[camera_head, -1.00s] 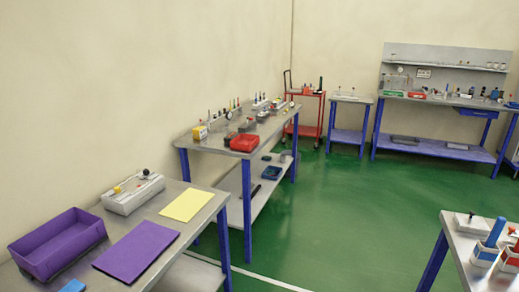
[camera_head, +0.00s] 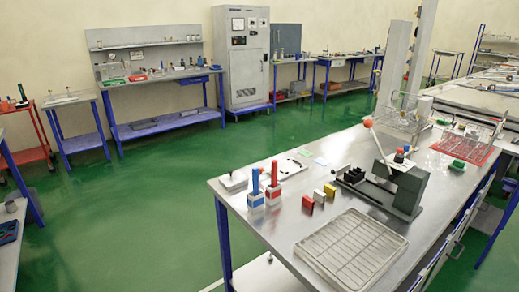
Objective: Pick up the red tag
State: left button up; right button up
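A small red block-like piece (camera_head: 307,203) stands on the metal-topped table (camera_head: 240,222) in the right half of the view. It looks like the red tag, but it is too small to be sure. A white piece (camera_head: 319,198) and a yellow piece (camera_head: 330,191) stand close beside it, to its right. Neither of my grippers is in view.
On the same table, two holders with blue (camera_head: 255,183) and red handles stand left of the red piece. A wire-rack tray (camera_head: 350,248) lies in front, and a dark lever press (camera_head: 400,185) stands behind right. Green floor (camera_head: 150,200) is open on the left.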

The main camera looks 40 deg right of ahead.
aim_at(309, 203)
jog(key=i+j+z, duration=0.1)
jog(key=z, duration=0.3)
jog(key=i+j+z, duration=0.15)
jog(key=i+z, duration=0.2)
jog(key=i+j+z, duration=0.15)
jog(key=z, duration=0.25)
jog(key=i+j+z, duration=0.2)
jog(key=j+z, duration=0.2)
jog(key=j, duration=0.15)
jog(key=i+j+z, duration=0.2)
jog(key=k+j, duration=0.05)
jog(key=j, duration=0.05)
